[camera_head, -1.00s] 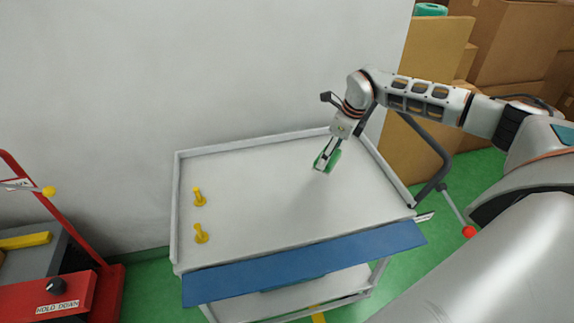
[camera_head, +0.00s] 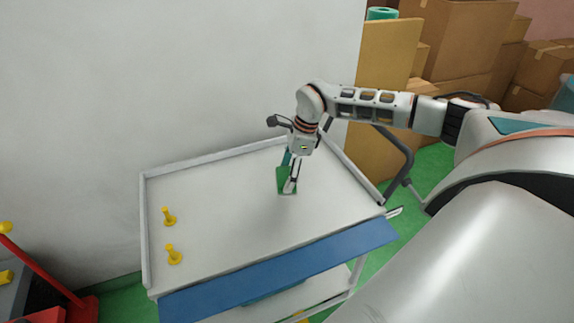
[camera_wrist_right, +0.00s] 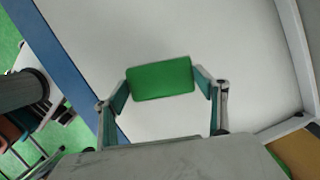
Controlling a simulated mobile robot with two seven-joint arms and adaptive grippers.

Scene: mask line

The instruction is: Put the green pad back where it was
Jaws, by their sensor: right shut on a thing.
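The green pad (camera_head: 284,181) is between the fingers of my right gripper (camera_head: 289,176), over the right half of the white cart top (camera_head: 225,215). In the right wrist view the pad (camera_wrist_right: 160,78) is a green rectangle with rounded corners, and my right gripper (camera_wrist_right: 160,85) is shut on its two ends. I cannot tell whether the pad touches the cart top. My left gripper is not in view.
Two yellow pegs (camera_head: 168,217) (camera_head: 174,255) stand on the left part of the cart top. A blue strip (camera_head: 285,268) runs along its front edge, and raised rims (camera_head: 147,240) border it. The middle is clear. Cardboard boxes (camera_head: 460,45) are stacked behind at right.

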